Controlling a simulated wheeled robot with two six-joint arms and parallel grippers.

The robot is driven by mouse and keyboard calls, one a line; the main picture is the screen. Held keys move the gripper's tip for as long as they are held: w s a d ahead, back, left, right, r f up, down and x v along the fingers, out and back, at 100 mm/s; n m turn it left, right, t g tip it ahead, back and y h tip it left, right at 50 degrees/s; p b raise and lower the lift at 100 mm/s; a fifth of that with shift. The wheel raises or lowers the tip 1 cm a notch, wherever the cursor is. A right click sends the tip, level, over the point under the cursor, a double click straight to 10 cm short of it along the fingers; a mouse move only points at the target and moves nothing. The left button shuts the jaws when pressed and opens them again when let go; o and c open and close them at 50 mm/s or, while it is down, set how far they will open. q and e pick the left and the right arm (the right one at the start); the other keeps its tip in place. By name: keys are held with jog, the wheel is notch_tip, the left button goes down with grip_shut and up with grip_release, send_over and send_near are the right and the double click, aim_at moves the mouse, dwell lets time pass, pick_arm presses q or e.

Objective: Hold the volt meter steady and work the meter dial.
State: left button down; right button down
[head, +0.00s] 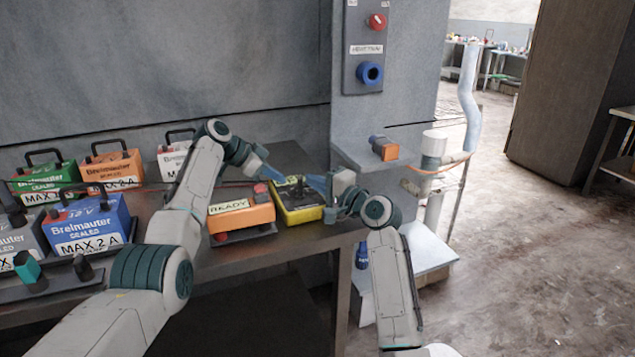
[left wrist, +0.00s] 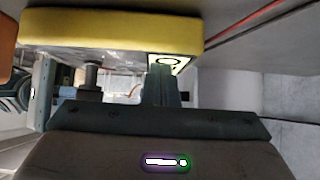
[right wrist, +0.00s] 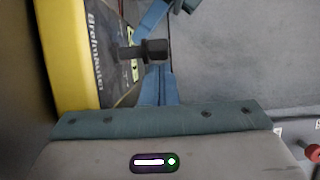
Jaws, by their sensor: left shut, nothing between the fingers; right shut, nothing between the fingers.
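The volt meter is a yellow box with a dark face (head: 303,214) on the bench; its yellow body also fills the top of the left wrist view (left wrist: 110,38) and the left of the right wrist view (right wrist: 62,55). The dark meter dial stands up from its face in the right wrist view (right wrist: 152,52). My right gripper (head: 312,181) is shut and empty, its tips (right wrist: 158,78) close to the dial; I cannot tell if they touch. My left gripper (head: 281,177) is shut and empty over the meter's back side, tips (left wrist: 161,75) in front of a pale label.
An orange box marked READY (head: 243,214) sits just left of the meter. A blue battery (head: 88,222) and several others stand further left. A post with a red knob (head: 377,21) and an orange-fronted device on a ledge (head: 384,148) are to the right.

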jog(key=shift+w, duration=0.1)
jog(key=n+g+y, duration=0.1)
jog(key=g+y, duration=0.1)
jog(key=n+g, duration=0.1)
jog(key=shift+w+a+n+y, duration=0.3)
jog(key=shift+a+y, duration=0.05)
jog(key=shift+y, duration=0.05)
jog(key=shift+w, duration=0.15)
